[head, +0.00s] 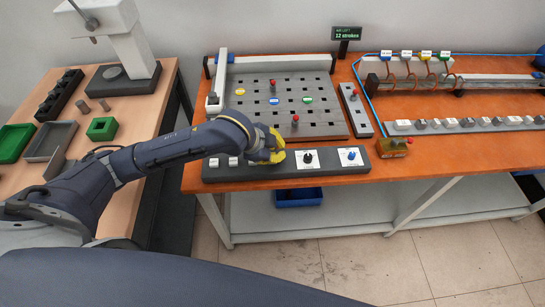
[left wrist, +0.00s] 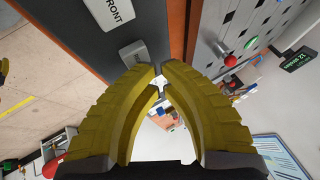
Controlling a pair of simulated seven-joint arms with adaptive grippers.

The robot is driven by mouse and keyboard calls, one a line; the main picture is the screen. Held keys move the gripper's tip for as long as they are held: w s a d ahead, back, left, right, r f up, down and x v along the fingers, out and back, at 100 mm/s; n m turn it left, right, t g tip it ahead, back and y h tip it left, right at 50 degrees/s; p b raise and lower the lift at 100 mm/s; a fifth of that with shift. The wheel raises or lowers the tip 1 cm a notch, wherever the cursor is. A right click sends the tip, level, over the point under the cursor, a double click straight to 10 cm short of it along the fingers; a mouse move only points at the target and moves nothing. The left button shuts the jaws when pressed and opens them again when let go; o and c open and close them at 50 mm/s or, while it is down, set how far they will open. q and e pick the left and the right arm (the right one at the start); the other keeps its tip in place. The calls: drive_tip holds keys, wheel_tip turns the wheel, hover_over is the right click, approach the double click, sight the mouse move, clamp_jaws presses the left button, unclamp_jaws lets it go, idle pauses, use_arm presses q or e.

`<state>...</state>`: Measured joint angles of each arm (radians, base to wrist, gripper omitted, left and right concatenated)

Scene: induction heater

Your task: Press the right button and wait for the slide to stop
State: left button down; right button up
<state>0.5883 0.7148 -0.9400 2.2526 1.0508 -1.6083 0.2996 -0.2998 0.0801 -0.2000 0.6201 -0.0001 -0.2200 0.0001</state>
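A dark grey control panel (head: 290,171) lies along the front edge of the orange table. White buttons sit on its left part, one (head: 213,162) at the far left and another (head: 232,161) beside it. My left gripper (head: 279,148), with yellow fingers, is low over the panel's middle, right of these buttons, and hides part of the panel. My right gripper is not in view.
A black joystick (head: 308,157) and a blue knob (head: 351,154) stand right of my left gripper. A grey slotted plate (head: 320,120) with red-knobbed pins lies behind the panel. A small display (head: 346,33) reads "12 strokes".

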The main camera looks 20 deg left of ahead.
use_arm(q)
drive_tip(key=shift+f, duration=0.35)
idle(0.4)
drive_tip(key=shift+r, duration=4)
